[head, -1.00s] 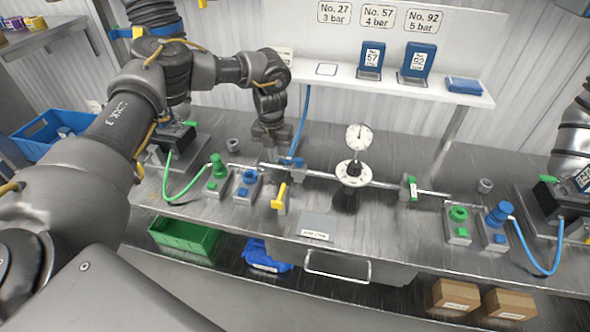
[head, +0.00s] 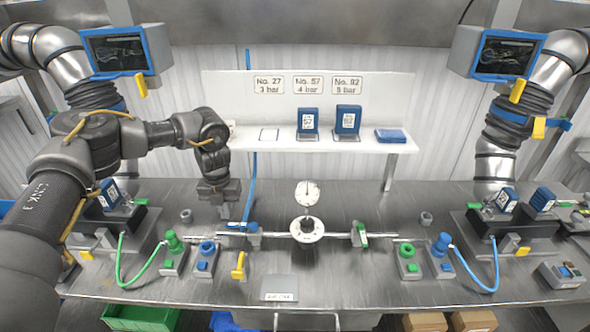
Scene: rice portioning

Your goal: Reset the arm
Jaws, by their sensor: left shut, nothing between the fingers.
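My left arm comes in from the left. Its gripper (head: 222,210) points down over the steel workbench (head: 345,274), shut and empty. A round white gauge (head: 307,193) stands above a round white dial (head: 307,229) in the middle of the pipe. A yellow handle (head: 239,266) stands in front of the pipe, and a green handle (head: 362,234) is to the right. My right gripper is not in view.
A white shelf (head: 270,145) behind holds two upright blue cartridges (head: 308,122) (head: 347,121) and one lying blue one (head: 391,135). Screens (head: 117,54) (head: 506,56) hang at both sides. Green and blue hose stations flank the pipe. The bench's front middle is mostly clear.

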